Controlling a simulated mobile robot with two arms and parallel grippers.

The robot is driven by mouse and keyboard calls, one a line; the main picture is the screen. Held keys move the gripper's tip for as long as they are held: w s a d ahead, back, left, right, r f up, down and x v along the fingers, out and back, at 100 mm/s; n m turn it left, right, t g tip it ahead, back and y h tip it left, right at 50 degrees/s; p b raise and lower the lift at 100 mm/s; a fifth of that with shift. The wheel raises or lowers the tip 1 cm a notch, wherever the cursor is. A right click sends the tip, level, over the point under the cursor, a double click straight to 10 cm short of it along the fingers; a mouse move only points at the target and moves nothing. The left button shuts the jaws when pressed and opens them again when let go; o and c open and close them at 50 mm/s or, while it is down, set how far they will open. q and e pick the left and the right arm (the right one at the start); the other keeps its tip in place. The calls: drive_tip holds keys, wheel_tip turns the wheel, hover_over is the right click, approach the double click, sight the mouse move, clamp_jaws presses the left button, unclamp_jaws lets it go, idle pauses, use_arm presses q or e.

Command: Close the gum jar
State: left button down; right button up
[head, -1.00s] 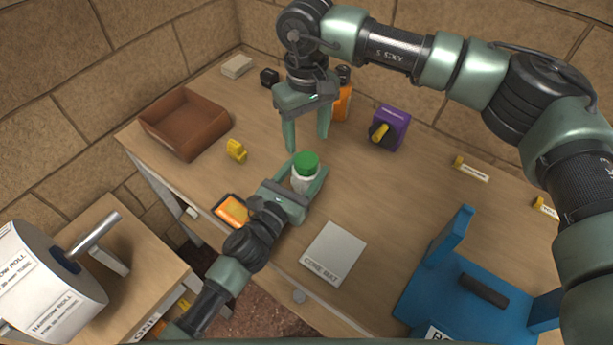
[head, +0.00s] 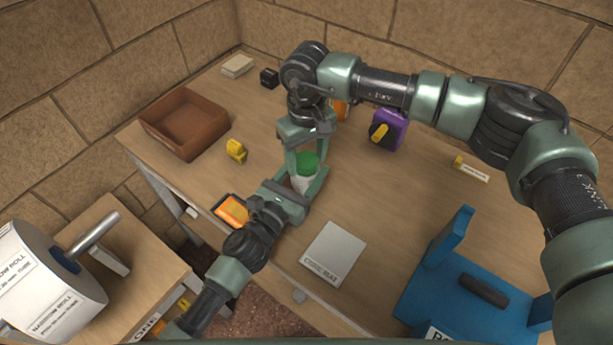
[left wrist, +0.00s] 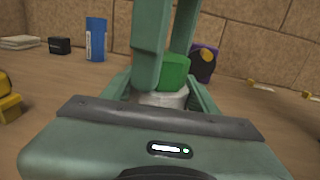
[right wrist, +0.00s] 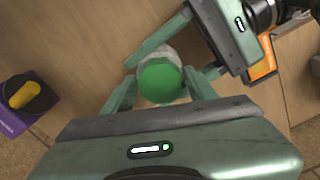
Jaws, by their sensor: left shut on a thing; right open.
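The gum jar (head: 301,184) is a white jar with a green lid (head: 307,162) on top, upright on the table. My left gripper (head: 308,187) is shut on the jar's body from the front left; the jar also shows in the left wrist view (left wrist: 160,99). My right gripper (head: 307,161) points down over the lid, open, with a finger on either side of it. In the right wrist view the green lid (right wrist: 160,80) lies between the fingertips, with a gap showing. Whether the lid is fully seated is hidden.
A brown tray (head: 207,139) and a yellow object (head: 236,151) lie to the left. A purple box with a yellow knob (head: 391,130) stands behind right. An orange-screened device (head: 232,210) lies near the left gripper.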

drive_tip(key=shift+f, duration=0.1)
clamp_jaws()
drive_tip(key=shift+o, duration=1.2)
unclamp_jaws()
drive_tip(key=shift+r, duration=2.3)
drive_tip(key=shift+c, duration=1.2)
wheel_tip(320, 180, up, 4)
drive_tip(key=shift+f, duration=0.25)
